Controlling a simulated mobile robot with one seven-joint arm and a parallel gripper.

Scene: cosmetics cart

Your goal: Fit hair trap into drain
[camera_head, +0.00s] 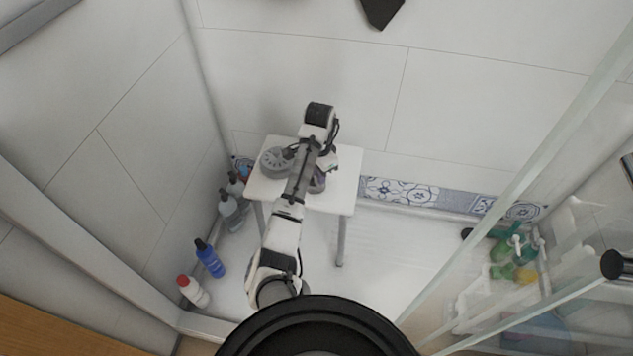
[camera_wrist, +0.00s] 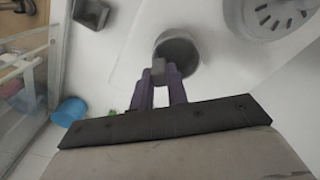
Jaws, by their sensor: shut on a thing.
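My gripper (camera_wrist: 159,84) has purple fingers, shut on a small grey block-like tab at the near side of a grey, round, cup-shaped piece (camera_wrist: 190,61), which I take to be the hair trap. Its dark hollow faces the wrist camera. In the head view my gripper (camera_head: 317,184) is partly hidden by my arm, over the right part of a white stool (camera_head: 345,165). A grey round part with radial slots, likely the drain (camera_head: 272,163), sits on the stool's left side. It also shows at the wrist view's top right (camera_wrist: 262,22), cut off by the edge, apart from the held piece.
Several bottles stand left of the stool, including a blue one (camera_head: 210,258) and a white one with a red cap (camera_head: 192,291). Glass panels (camera_head: 530,170) and a shelf of bottles stand at right. The floor right of the stool is clear. A blue bin (camera_wrist: 69,111) shows at left.

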